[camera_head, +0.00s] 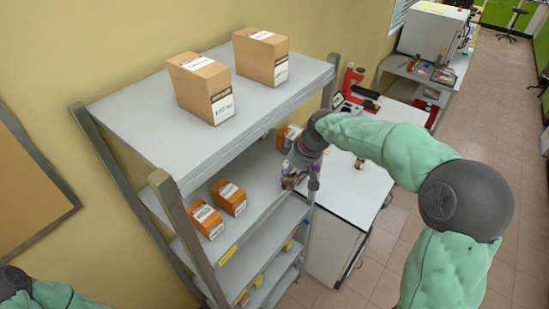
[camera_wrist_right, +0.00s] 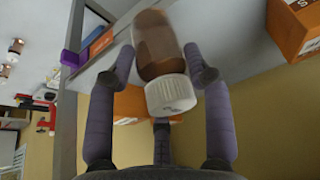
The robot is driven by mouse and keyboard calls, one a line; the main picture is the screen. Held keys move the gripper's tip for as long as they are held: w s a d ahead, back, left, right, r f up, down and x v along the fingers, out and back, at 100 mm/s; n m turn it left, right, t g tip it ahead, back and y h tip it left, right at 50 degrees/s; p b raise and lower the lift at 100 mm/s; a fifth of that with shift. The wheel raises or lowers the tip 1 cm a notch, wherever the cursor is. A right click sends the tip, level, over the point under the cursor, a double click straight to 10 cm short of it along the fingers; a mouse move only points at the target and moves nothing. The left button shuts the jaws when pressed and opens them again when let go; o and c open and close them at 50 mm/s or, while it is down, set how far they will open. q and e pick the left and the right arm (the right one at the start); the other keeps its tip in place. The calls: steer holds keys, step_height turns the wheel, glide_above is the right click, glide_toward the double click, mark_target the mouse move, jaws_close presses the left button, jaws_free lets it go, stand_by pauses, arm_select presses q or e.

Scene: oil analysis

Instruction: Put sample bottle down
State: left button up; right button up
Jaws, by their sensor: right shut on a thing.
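A brown sample bottle (camera_wrist_right: 157,42) with a white cap (camera_wrist_right: 171,94) is between the fingers of my right gripper (camera_wrist_right: 165,75) in the right wrist view. The fingers are shut on it from both sides. In the head view my right gripper (camera_head: 297,177) is at the right end of a shelf of the grey rack (camera_head: 255,175), below the top board. The bottle is too small there to make out clearly. I cannot tell whether its base touches the shelf. My left gripper is out of view; only a bit of my left arm shows at the lower left.
Two orange boxes (camera_head: 207,221) (camera_head: 229,197) stand on the same shelf, left of the gripper. Two cardboard boxes (camera_head: 202,87) (camera_head: 261,56) stand on the top board. A rack post (camera_head: 180,225) rises in front. A white bench (camera_head: 350,190) with red equipment is to the right.

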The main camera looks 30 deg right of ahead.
steer(key=shift+w+a, duration=0.2)
steer(key=shift+w, duration=0.4)
steer(key=shift+w+a, duration=0.2)
steer(key=shift+w, duration=0.35)
steer(key=w, duration=0.1)
steer(key=w+a+p, duration=0.1)
steer(key=w, duration=0.1)
steer(key=shift+w+a+r+p, duration=0.1)
steer(key=shift+a+p, duration=0.05)
steer(key=shift+p, duration=0.15)
steer(key=shift+w+f+p, duration=0.2)
steer(key=shift+f+p, duration=0.15)
steer(key=shift+s, duration=0.1)
steer(key=shift+f, duration=0.15)
steer(key=o, duration=1.3)
steer(key=shift+o, duration=0.2)
